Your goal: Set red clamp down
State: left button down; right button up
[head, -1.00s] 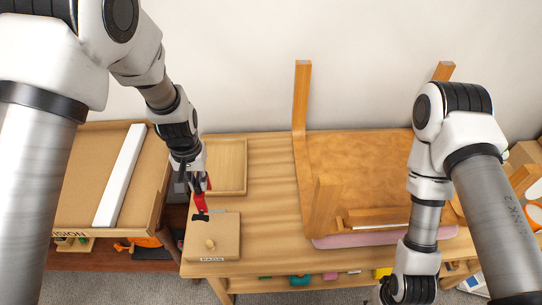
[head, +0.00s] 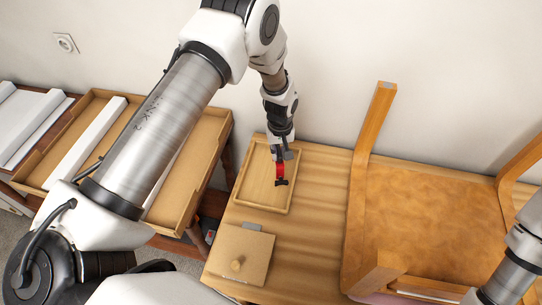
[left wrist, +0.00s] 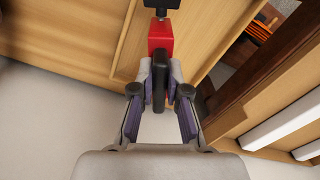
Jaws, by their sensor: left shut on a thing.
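The red clamp (head: 280,171) has a red body and black ends. In the head view it hangs from my left gripper (head: 279,155) over the wooden tray (head: 249,191) on the table. In the left wrist view my left gripper (left wrist: 160,92) is shut on the clamp's dark part, and the red block (left wrist: 160,36) of the clamp sticks out beyond the fingers. I cannot tell whether the clamp touches the tray floor. My right gripper is out of view; only part of my right arm shows at the lower right.
An upturned wooden table (head: 430,215) lies to the right. A large shallow carton with white bars (head: 195,160) stands at the left. Bare tabletop (head: 315,215) lies between tray and upturned table.

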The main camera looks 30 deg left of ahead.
pick_arm(q)
jog(key=w+a, duration=0.1)
jog(key=a, duration=0.1)
jog(key=w+a+f+b, duration=0.1)
jog(key=w+a, duration=0.1)
jog(key=shift+w+f, duration=0.15)
notch_tip(320, 180, down, 3)
jog(key=shift+a+r+b, duration=0.1)
jog(key=shift+a+b, duration=0.05)
jog(key=shift+b, duration=0.9)
jog(key=c, duration=1.6)
grip_release()
jog(key=o, duration=0.4)
jog(key=shift+s+r, duration=0.1)
jog(key=shift+s, duration=0.1)
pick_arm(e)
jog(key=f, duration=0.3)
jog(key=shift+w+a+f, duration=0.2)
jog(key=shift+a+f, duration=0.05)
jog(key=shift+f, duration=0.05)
